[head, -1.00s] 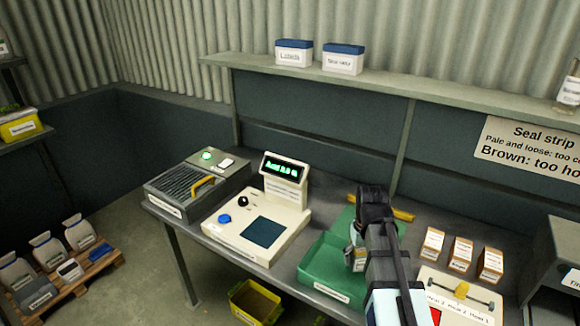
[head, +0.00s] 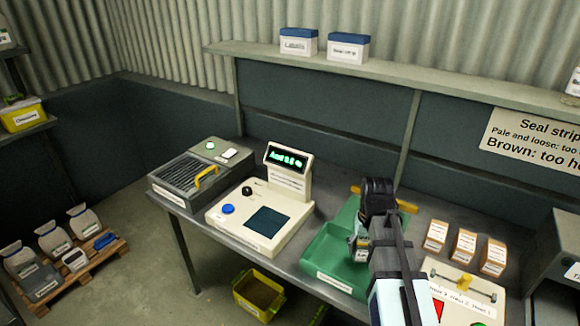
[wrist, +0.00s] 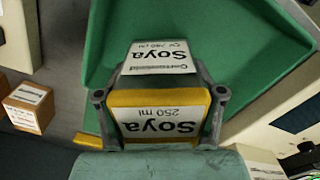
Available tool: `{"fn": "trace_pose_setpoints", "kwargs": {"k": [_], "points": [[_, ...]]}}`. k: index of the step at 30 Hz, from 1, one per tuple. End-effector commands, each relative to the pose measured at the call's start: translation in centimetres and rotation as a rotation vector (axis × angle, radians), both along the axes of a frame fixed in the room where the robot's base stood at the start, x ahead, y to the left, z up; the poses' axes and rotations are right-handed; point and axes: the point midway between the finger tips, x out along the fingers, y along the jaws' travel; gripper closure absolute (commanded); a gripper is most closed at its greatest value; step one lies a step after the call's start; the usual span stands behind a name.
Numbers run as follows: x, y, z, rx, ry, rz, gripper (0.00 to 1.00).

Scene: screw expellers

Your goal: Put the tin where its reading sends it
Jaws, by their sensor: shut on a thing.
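The tin (wrist: 158,96) has a yellow-edged top labelled "Soya 250 ml" and a white side label reading "Soya". My gripper (wrist: 158,104) is shut on it, with one finger on either side. In the head view the tin (head: 360,247) shows beside my gripper, at the green tray (head: 330,245). I cannot tell if its base touches the tray. The cream meter (head: 232,235) stands left of the tray. Its lit green display (head: 287,159) seems to start with "Acid"; the figures are blurred.
A grey ribbed unit (head: 185,185) with a yellow handle stands far left on the bench. Several small brown boxes (head: 465,245) stand right of my arm, behind a cream panel (head: 480,292) with a yellow slider. A yellow crate (head: 258,297) sits below the bench.

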Motion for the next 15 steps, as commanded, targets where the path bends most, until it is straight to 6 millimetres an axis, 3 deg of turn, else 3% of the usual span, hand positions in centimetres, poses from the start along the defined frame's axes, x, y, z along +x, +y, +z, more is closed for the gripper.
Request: {"fn": "trace_pose_setpoints", "kwargs": {"k": [8, 15], "points": [[0.7, 0.6, 0.9, -0.001, -0.003, 0.010, 0.89], [2.7, 2.2, 6.1, -0.001, -0.006, -0.001, 0.89]]}}
